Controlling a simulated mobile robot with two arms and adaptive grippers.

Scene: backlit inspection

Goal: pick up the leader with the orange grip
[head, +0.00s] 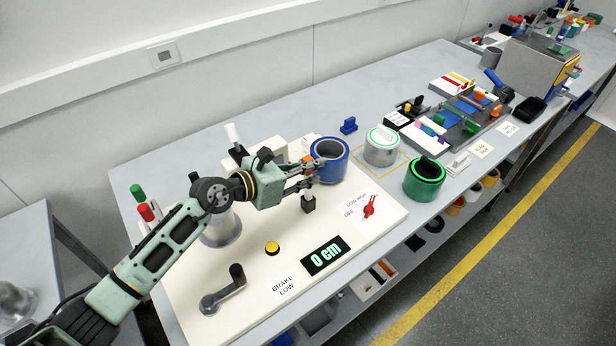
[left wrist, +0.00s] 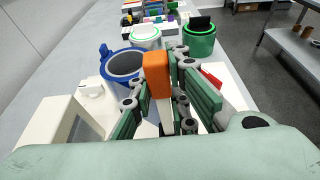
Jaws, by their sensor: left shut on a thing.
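The leader's orange grip (left wrist: 157,75) stands up between the fingers of my left gripper in the left wrist view. A narrow white strip (left wrist: 166,118) runs down below it between the fingers. My left gripper (head: 306,174) is shut on the leader, with green finger pads on both sides. In the head view the gripper is just left of the blue spool (head: 328,160), above the cream board, and only a little orange shows by the fingers. The blue spool is also just beyond the grip in the left wrist view (left wrist: 122,66). My right gripper is not in view.
The cream board (head: 185,265) carries a crank (head: 222,290), a yellow button (head: 272,248), a "0 cm" display (head: 325,256) and a red switch (head: 370,206). A silver, green-ringed can (head: 381,150) and a green can (head: 424,180) stand right of the board.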

